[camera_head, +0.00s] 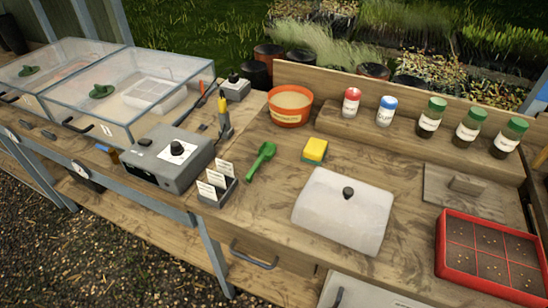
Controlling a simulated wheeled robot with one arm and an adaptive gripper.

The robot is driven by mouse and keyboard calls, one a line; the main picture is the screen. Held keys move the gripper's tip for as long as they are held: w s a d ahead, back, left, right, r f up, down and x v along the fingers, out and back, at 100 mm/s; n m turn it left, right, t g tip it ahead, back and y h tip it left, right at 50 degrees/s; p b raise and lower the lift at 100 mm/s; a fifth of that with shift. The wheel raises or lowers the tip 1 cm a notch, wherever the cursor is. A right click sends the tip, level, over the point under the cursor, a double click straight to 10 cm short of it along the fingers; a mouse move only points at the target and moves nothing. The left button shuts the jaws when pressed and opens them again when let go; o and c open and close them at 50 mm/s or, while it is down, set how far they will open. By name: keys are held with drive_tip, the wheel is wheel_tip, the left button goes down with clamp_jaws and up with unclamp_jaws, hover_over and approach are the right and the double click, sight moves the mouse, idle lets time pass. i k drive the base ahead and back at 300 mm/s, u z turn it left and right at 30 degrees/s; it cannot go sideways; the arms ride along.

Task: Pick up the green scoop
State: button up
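The green scoop (262,158) lies on the wooden bench near the middle of the head view. Its rounded end is toward the back and its narrow handle points toward the front left. Nothing covers it. My gripper is not seen in this view.
A card holder (216,187) with white labels stands close to the scoop's front left. A grey control box (172,158) is further left. Bare wood surrounds the scoop's right side.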

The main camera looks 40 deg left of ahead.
sight(266, 152)
drive_tip(key=z, duration=2.2)
drive_tip(key=k, duration=2.85)
drive_tip(key=u, duration=2.95)
drive_tip(key=i, duration=0.55)
drive_tip(key=z, duration=0.1)
